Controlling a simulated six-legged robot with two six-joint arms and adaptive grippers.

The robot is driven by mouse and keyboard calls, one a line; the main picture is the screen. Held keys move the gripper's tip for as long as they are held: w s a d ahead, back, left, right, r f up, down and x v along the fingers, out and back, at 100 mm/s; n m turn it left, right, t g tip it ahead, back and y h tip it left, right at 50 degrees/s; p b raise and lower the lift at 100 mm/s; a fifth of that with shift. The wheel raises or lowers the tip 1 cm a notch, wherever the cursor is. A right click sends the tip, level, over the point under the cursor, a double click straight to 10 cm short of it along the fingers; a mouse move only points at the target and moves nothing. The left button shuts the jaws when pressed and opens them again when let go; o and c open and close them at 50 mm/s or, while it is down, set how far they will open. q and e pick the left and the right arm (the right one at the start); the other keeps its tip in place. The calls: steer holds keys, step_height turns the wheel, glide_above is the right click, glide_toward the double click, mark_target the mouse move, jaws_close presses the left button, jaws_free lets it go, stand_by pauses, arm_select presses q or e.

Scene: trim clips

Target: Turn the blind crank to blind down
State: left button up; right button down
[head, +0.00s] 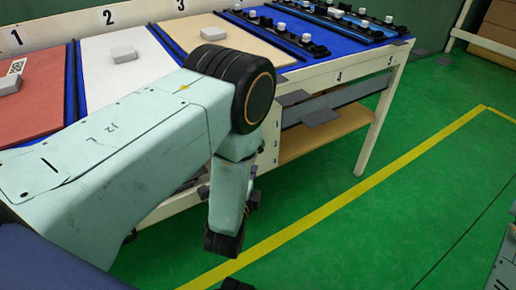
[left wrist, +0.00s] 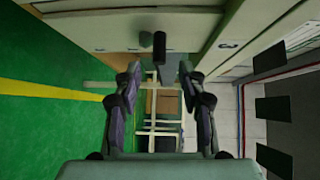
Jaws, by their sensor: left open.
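In the left wrist view, my left gripper (left wrist: 160,74) is open, its two dark fingers apart with nothing between them. A short black cylinder (left wrist: 159,46), which looks like the crank's handle, stands out beyond the fingertips, roughly in line with the gap. It appears apart from both fingers. A small grey piece (left wrist: 146,40) sits beside it against a pale panel edge. In the head view my left arm reaches down in front of the table and hides most of the gripper and the crank. I cannot make out the blind. My right gripper is not in view.
A white-framed table (head: 345,68) carries red, white and tan panels with grey blocks, and black clips on blue at the far end. A brown shelf (head: 325,135) lies beneath.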

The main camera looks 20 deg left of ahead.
arm_select(q)
steer(key=shift+m, duration=0.4)
steer(key=shift+w+a+f+b, duration=0.15)
steer(key=shift+w+b, duration=0.35)
steer(key=shift+w, duration=0.8)
steer(key=shift+w+a+f+b, duration=0.15)
steer(key=shift+w+b, duration=0.4)
steer(key=shift+w, duration=0.8)
steer(key=shift+w+a+b, duration=0.2)
steer(key=shift+w+b, duration=0.3)
steer(key=shift+w, duration=0.8)
steer(key=shift+c, duration=0.2)
steer(key=shift+r, duration=0.15)
jaws_close()
